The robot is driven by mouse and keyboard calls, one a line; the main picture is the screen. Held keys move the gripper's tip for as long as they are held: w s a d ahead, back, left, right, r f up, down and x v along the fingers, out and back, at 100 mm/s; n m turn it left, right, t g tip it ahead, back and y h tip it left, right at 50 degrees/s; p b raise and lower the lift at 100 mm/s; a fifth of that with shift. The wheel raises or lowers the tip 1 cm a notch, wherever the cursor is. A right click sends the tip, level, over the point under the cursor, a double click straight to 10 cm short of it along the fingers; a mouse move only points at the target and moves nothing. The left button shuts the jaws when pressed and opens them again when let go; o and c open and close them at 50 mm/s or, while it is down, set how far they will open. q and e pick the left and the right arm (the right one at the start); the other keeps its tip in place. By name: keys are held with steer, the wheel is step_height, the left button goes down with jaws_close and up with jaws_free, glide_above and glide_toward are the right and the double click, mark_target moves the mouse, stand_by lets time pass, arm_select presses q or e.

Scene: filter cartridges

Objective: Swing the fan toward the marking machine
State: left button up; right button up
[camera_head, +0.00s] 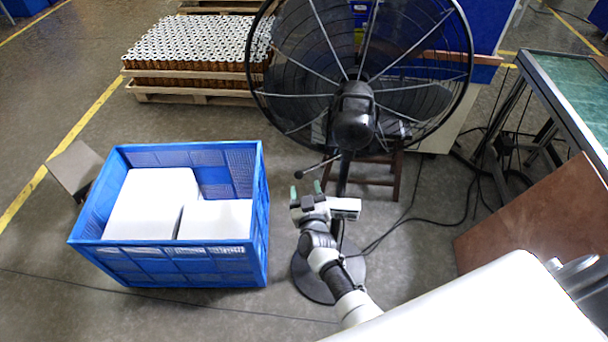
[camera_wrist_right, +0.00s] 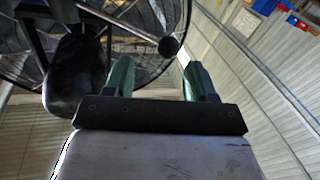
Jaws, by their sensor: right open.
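The large black pedestal fan (camera_head: 355,115) stands at the centre back on a round base (camera_head: 312,282). Its round wire cage faces away from me, with the motor housing toward me. A thin handle with a black knob (camera_head: 298,175) sticks out to the left below the motor. My right gripper (camera_head: 306,188) is open and empty, just below this handle. In the right wrist view its green fingers (camera_wrist_right: 158,76) are apart, with the knob (camera_wrist_right: 168,46) beyond their tips and between them. I cannot tell which thing is the marking machine. My left gripper is not in view.
A blue crate (camera_head: 262,215) with white boxes stands at left. Behind it, a pallet (camera_head: 190,97) holds many cartridges. A green-topped table (camera_head: 575,85) and a brown panel (camera_head: 540,220) are at right. Dark cables (camera_head: 430,222) lie on the floor right of the fan base.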

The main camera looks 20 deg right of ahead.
steer(key=p+v, duration=0.2)
steer(key=v, duration=0.4)
steer(key=shift+r, duration=0.1)
